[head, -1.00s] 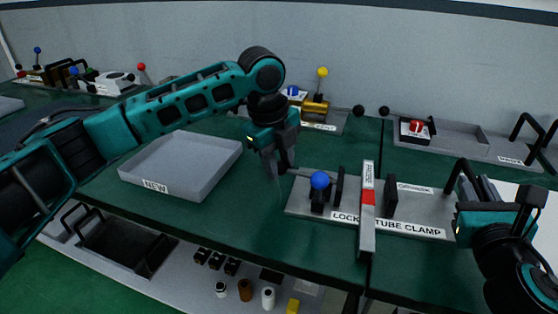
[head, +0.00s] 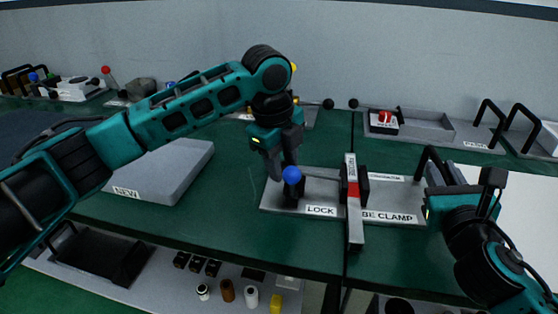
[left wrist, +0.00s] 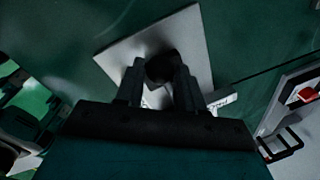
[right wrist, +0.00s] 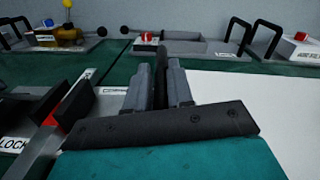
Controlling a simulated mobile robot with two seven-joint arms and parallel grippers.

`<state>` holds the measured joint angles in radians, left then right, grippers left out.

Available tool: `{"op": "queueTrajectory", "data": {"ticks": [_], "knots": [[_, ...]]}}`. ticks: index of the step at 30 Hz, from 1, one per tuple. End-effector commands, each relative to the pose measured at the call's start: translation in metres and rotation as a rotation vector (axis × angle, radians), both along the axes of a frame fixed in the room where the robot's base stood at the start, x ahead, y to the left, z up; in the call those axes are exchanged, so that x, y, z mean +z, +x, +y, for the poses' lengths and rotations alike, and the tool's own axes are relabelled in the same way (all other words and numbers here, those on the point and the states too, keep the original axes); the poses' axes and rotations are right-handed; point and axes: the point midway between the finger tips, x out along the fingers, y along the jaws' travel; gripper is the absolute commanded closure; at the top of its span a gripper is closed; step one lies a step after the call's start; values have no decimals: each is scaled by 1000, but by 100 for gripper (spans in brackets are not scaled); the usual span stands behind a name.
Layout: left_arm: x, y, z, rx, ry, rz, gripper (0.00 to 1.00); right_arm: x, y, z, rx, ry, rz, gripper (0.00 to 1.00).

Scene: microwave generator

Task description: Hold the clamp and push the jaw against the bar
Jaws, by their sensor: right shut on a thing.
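The tube clamp base (head: 405,208) is a grey plate with a blue-knobbed lever (head: 291,175) on its left. A grey bar with a red band (head: 354,225) stands across it, close beside a black jaw plate (head: 363,187) on its right. Another dark jaw shows left of the bar in the right wrist view (right wrist: 38,103). My right gripper (head: 430,190) is shut on the black clamp handle (right wrist: 161,75). My left gripper (head: 279,168) is low behind the blue knob; its fingers are parted around a dark round part (left wrist: 162,68), and I cannot tell whether they grip it.
A fixture with a red button (head: 384,118) stands at the back right. A shelf below the table's front edge holds several small parts.

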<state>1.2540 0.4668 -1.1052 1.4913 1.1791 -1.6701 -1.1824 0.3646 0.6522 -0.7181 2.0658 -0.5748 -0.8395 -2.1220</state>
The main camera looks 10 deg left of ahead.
Motion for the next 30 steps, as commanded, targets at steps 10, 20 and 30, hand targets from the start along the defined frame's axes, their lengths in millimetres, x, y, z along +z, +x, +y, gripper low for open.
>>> {"op": "queueTrajectory", "data": {"ticks": [10, 20, 30], "knots": [[-1, 0, 2, 3, 4, 0, 42, -9, -2, 2, 5, -1, 20, 100], [26, -4, 4, 2, 4, -5, 42, -9, -2, 2, 5, -1, 20, 100], [95, -17, 10, 2, 3, -4, 42, -9, -2, 2, 5, -1, 20, 100]]}}
